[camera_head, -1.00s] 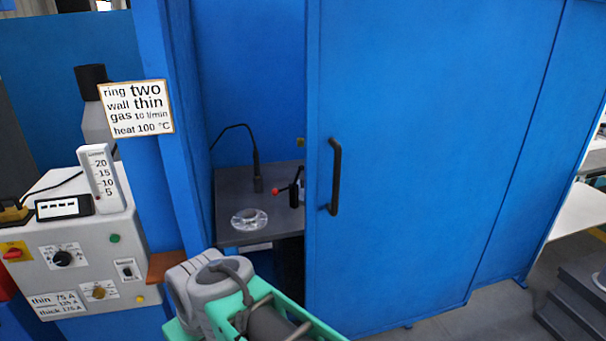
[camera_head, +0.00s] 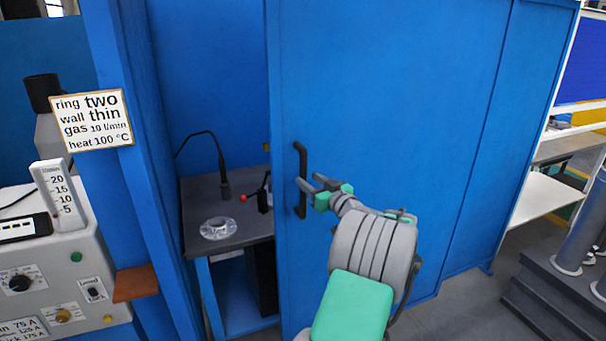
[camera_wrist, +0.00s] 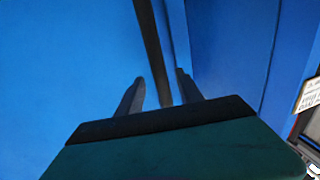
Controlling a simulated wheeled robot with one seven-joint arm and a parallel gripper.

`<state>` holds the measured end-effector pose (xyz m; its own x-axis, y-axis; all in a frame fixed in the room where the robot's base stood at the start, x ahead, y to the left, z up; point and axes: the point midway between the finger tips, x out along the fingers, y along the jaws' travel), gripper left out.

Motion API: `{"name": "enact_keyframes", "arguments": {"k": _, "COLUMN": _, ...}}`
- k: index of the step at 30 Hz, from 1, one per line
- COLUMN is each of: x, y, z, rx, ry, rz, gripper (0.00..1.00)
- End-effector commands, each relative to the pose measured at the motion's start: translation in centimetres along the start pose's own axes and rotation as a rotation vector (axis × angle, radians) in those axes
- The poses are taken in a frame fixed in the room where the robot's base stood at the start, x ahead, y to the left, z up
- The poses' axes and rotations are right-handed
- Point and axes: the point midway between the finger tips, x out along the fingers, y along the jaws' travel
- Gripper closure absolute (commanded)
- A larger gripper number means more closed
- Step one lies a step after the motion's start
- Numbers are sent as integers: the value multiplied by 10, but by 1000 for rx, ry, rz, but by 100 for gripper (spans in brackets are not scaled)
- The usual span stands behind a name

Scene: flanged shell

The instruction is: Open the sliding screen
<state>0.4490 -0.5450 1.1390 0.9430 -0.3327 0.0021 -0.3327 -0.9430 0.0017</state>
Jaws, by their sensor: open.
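The sliding screen (camera_head: 390,110) is a large blue panel. It stands partly open, with a gap at its left side. Its black vertical bar handle (camera_head: 299,150) is near the panel's left edge. My gripper (camera_head: 308,183) is open at the lower half of the handle. In the wrist view the handle (camera_wrist: 150,40) runs down between the two grey fingers of my gripper (camera_wrist: 160,88). I cannot tell whether a finger touches it.
Through the gap a dark table (camera_head: 205,190) holds a clear flanged ring (camera_head: 219,228) and a torch on a cable (camera_head: 223,180). A grey control box (camera_head: 60,270) and a sign (camera_head: 92,120) are at left. Dark steps (camera_head: 550,300) are at lower right.

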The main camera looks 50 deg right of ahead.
Motion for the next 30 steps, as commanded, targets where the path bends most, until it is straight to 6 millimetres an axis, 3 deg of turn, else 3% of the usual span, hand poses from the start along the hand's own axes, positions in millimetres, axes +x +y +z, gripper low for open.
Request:
{"name": "enact_keyframes", "arguments": {"k": 6, "x": 35, "y": 0, "z": -2, "rx": 1, "ry": -2, "rz": -1, "gripper": 57}}
{"name": "enact_keyframes", "arguments": {"k": 15, "x": 41, "y": 0, "z": 0, "rx": 2, "ry": -2, "rz": 1, "gripper": 57}}
{"name": "enact_keyframes", "arguments": {"k": 30, "x": 41, "y": 0, "z": 0, "rx": 2, "ry": -2, "rz": 0, "gripper": 97}}
